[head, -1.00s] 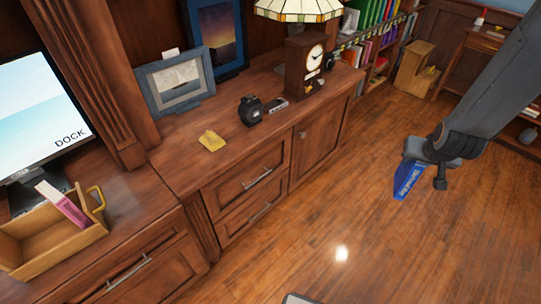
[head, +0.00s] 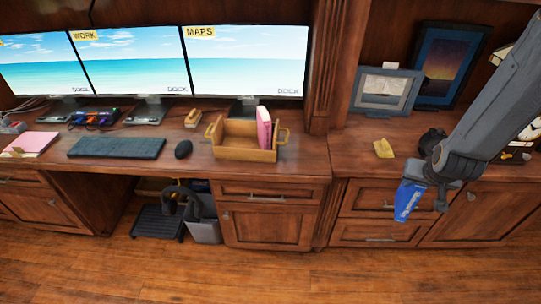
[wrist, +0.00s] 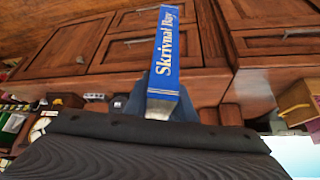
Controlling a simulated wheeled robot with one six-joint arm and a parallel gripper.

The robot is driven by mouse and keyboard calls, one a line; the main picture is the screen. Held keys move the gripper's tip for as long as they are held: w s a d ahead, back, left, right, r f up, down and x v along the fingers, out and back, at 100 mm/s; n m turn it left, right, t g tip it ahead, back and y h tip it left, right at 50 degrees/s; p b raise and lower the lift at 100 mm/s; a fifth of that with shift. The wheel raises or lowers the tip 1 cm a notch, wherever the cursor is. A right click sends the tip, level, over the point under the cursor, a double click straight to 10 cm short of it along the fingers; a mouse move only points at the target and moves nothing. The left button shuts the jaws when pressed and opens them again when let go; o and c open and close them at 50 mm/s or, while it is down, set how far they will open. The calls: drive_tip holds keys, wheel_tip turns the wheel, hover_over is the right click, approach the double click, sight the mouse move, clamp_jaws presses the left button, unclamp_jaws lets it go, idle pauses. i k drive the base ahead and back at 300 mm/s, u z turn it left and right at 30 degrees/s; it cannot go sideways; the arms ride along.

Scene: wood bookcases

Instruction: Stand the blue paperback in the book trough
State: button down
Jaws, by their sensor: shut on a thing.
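The blue paperback (head: 409,202) is held in my gripper (head: 428,182), which is shut on it at the right of the head view, in front of the drawers. In the wrist view the blue paperback (wrist: 166,55) shows its spine with "Skrivnal Bay" on it; its gripped end is partly hidden. The book trough (head: 245,153), a tan wooden box with yellow handles, stands on the desk left of my gripper. A pink book (head: 264,128) stands in its right part; the left part looks empty. The trough also shows at the right of the wrist view (wrist: 296,103).
Monitors (head: 243,62) stand behind the trough, and a mouse (head: 183,149) and keyboard (head: 116,147) lie to its left. A wooden pillar (head: 326,65) rises right of it. A yellow object (head: 383,148) lies on the right cabinet top. The floor (head: 200,275) in front is clear.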

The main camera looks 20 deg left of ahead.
sight(248, 147)
drive_tip(key=u, duration=1.55)
